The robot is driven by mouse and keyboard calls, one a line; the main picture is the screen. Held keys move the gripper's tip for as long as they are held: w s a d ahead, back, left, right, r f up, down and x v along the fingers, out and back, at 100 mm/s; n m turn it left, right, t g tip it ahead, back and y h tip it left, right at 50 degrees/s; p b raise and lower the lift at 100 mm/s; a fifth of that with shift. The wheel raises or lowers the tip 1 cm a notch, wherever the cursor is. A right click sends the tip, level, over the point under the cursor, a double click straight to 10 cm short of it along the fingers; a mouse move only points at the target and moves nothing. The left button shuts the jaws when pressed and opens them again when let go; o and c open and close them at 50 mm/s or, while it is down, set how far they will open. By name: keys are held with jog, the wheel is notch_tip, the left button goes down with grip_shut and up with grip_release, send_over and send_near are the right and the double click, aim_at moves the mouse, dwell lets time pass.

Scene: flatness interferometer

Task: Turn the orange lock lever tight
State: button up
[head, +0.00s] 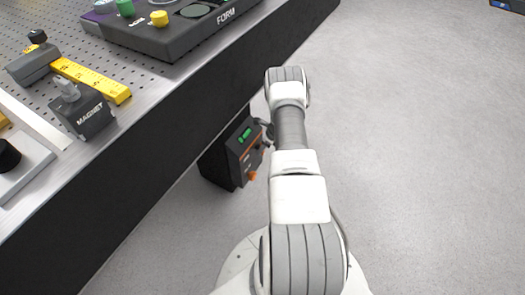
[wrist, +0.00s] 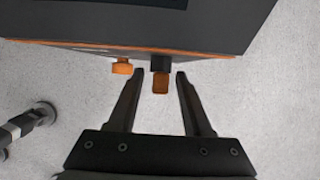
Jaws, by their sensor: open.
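An orange lever (wrist: 160,84) sticks out from a black hub (wrist: 160,63) on the box. Left of it is a shorter orange knob (wrist: 122,68). My gripper (wrist: 158,76) is open, with one finger on each side of the lever and a visible gap on both sides. The left finger's tip is near the orange knob. In the head view, my arm mostly hides the gripper.
The perforated bench top (head: 65,22) carries a magnet block (head: 88,115), a yellow ruler (head: 92,80) and a black panel (head: 175,38) with coloured knobs. The bench's black side (head: 130,180) is close to my arm's left. The grey floor (head: 420,150) to the right is clear.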

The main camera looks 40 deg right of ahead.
jog(key=shift+w+f, duration=0.15)
jog(key=shift+f, duration=0.15)
grip_shut()
